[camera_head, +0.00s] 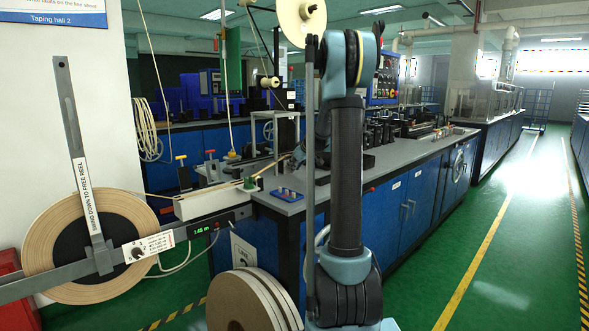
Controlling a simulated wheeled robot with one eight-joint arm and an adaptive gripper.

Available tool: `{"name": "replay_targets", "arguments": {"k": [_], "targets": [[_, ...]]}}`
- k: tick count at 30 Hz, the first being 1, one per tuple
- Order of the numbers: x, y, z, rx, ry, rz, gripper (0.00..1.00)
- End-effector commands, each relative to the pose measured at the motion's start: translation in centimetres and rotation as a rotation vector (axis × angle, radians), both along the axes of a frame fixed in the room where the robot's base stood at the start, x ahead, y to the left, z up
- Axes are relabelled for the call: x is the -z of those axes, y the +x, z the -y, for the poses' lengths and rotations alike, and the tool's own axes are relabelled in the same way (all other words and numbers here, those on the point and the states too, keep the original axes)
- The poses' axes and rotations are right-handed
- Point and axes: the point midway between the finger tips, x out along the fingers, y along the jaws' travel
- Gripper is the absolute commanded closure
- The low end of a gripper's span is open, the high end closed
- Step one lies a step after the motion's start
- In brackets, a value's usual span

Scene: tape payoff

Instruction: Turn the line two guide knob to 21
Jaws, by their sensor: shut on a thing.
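My arm rises in the middle of the head view and bends at the top. Its far end is hidden behind my own links, so I cannot make out my gripper or what it holds. I cannot tell which knob is the line two guide knob. A yellow T-shaped handle (181,158) and a red one (210,153) stand at the bench's left end. A small dial knob (137,252) sits on a white label plate on the reel bar at left. No number on a guide scale is readable.
A large tape reel (50,250) hangs at left on a grey bar (110,262) with an upright lever (72,120). A green readout (201,229) shows digits. More reels (245,300) stand on the floor. The blue bench (395,208) runs back right, and the green aisle is clear.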

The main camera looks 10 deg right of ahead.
Motion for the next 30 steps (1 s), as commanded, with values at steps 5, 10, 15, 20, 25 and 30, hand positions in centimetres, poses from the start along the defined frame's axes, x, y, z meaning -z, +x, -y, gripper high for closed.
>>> {"name": "replay_targets", "arguments": {"k": [5,10,15,20,25,30], "targets": [[-0.1,0.2,0.3,0.002,0.057,-0.041,1.0],[-0.1,0.4,0.5,0.004,0.159,-0.112,1.0],[-0.1,0.7,0.8,0.004,0.285,-0.204,1.0],[-0.1,0.8,1.1,0.006,0.408,-0.294,1.0],[0.1,1.0,1.4,0.006,0.536,-0.384,1.0],[0.3,1.2,1.6,0.005,0.646,-0.466,1.0]]}}
